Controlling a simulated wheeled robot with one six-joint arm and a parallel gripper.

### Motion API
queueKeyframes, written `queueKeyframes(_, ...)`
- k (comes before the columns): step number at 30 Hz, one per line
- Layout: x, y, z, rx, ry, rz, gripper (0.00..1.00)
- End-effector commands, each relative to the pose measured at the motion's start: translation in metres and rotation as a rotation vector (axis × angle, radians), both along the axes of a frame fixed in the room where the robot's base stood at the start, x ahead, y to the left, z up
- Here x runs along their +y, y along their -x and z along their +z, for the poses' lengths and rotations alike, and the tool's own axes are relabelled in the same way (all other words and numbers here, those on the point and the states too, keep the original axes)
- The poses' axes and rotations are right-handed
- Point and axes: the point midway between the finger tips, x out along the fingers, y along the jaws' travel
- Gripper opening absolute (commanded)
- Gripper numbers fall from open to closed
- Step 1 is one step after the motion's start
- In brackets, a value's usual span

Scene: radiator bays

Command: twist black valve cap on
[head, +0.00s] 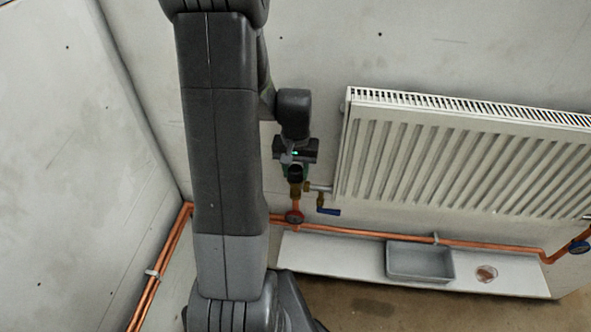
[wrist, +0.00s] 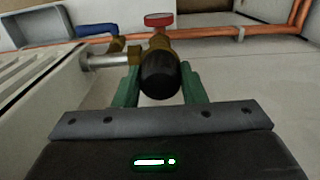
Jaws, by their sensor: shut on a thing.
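The black valve cap (wrist: 160,76) sits between the two green fingers of my gripper (wrist: 161,88) in the wrist view, and the fingers are shut on it. The cap is at the end of the brass valve body (wrist: 158,43), in line with it. I cannot tell how far it is threaded on. In the head view my gripper (head: 296,168) is above the brass valve (head: 295,188) at the radiator's lower left corner. The cap shows there as a dark piece (head: 296,173) partly hidden by the gripper.
The white radiator (head: 440,155) hangs right of the gripper. A blue lever (head: 328,212) and a red handle (head: 293,217) are close below the valve. Copper pipes (head: 370,235) run along the wall. A grey tray (head: 420,263) and a small copper-coloured round item (head: 486,273) rest on the white ledge (head: 340,258).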

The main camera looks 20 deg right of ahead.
Motion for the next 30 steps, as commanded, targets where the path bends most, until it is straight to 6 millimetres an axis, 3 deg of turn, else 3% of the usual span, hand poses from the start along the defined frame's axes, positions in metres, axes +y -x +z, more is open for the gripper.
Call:
queueKeyframes(10,0.0010,0.0017,-0.0035,0.005,-0.003,-0.070,0.16)
queueKeyframes(30,0.0010,0.0021,-0.0033,0.006,-0.004,-0.816,0.16)
